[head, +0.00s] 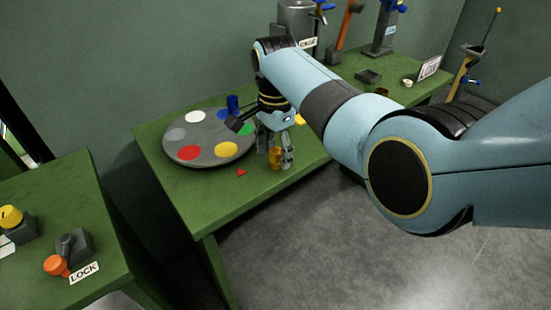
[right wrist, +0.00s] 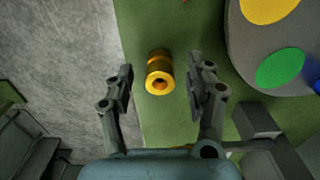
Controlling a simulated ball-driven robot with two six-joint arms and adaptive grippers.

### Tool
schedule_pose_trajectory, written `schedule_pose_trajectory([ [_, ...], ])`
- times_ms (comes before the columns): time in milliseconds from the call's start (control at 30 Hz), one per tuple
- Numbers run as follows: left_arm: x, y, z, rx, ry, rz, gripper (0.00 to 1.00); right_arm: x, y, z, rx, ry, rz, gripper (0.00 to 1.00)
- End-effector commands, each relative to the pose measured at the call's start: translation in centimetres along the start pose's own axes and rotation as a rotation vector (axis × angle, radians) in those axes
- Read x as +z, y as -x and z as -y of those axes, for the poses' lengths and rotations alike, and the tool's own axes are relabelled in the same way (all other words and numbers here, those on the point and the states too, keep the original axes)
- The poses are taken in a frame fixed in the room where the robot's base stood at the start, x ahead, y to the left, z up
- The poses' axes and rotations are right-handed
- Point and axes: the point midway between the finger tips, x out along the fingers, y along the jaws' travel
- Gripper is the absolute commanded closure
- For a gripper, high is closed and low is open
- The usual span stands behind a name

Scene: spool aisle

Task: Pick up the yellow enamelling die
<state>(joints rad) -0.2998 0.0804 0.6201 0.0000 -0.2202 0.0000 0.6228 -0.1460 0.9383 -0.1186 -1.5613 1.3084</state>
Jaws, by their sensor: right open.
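The yellow enamelling die (head: 275,158) is a small spool-shaped piece with a hole in its end. It stands on the green bench (head: 205,205) near its front edge. In the right wrist view the die (right wrist: 159,72) lies between and slightly beyond the fingertips of my right gripper (right wrist: 160,85), with a gap on both sides. In the head view my right gripper (head: 275,150) points down at the die and its fingers partly hide it. The gripper is open and empty. My left gripper is not in view.
A grey round plate (head: 200,155) with coloured discs lies left of the die, with a blue cylinder (head: 233,103) at its far edge. A red triangle (head: 241,172) marks the bench nearby. A second bench with an orange knob (head: 56,265) and LOCK label stands at the left.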

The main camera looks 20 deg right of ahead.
Motion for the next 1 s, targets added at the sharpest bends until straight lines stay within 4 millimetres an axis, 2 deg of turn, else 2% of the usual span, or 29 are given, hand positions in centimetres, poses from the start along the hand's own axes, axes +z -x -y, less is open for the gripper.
schedule_pose_trajectory([
  [200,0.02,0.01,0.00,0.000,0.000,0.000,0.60,-0.04,-0.04,0.04,-0.001,0.000,0.000,0.45],
  [233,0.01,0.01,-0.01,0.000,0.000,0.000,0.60,-0.04,-0.04,0.03,-0.001,0.000,0.000,0.48],
  [633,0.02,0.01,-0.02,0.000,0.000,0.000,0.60,-0.04,-0.03,0.01,-0.001,0.000,0.000,1.00],
  [1000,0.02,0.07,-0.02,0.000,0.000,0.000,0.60,-0.03,0.36,0.04,-0.001,0.000,-0.001,1.00],
])
